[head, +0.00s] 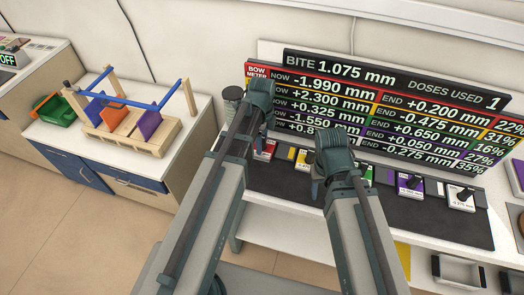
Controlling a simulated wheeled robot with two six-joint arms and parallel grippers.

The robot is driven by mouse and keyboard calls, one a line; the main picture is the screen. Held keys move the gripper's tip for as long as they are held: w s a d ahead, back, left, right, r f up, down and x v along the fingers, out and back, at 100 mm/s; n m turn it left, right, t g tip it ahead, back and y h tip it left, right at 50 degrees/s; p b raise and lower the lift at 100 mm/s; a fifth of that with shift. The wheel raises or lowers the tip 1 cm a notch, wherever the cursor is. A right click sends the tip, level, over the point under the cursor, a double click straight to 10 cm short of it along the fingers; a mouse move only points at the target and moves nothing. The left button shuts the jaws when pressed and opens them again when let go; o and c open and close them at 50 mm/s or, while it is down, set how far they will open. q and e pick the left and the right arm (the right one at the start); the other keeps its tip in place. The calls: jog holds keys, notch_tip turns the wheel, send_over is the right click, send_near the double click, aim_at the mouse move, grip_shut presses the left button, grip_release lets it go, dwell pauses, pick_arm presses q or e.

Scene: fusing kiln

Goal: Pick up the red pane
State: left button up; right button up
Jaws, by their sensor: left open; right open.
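A red pane or card (267,148) lies at the left end of the dark mat, partly hidden by my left arm; white shows on it. Whether it is a pane or a labelled holder is too small to tell. An orange-red pane (114,118) stands tilted in the wooden rack (150,142) on the left counter, beside a purple pane (149,124). My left gripper (260,112) is above the mat's left end, in front of the display board, and is open. My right gripper (320,180) is open above the mat, near the yellow piece. Neither gripper visibly holds anything.
Yellow (302,158), green (367,174), purple (410,185) and white (461,198) pieces line the dark mat (425,220). A display board (390,115) stands behind. A green bin (60,110) and blue bars (130,103) are at left. Metal trays (458,271) sit lower right.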

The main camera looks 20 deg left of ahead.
pick_arm(q)
grip_shut()
dwell(0.3)
jog(key=shift+r, duration=0.1)
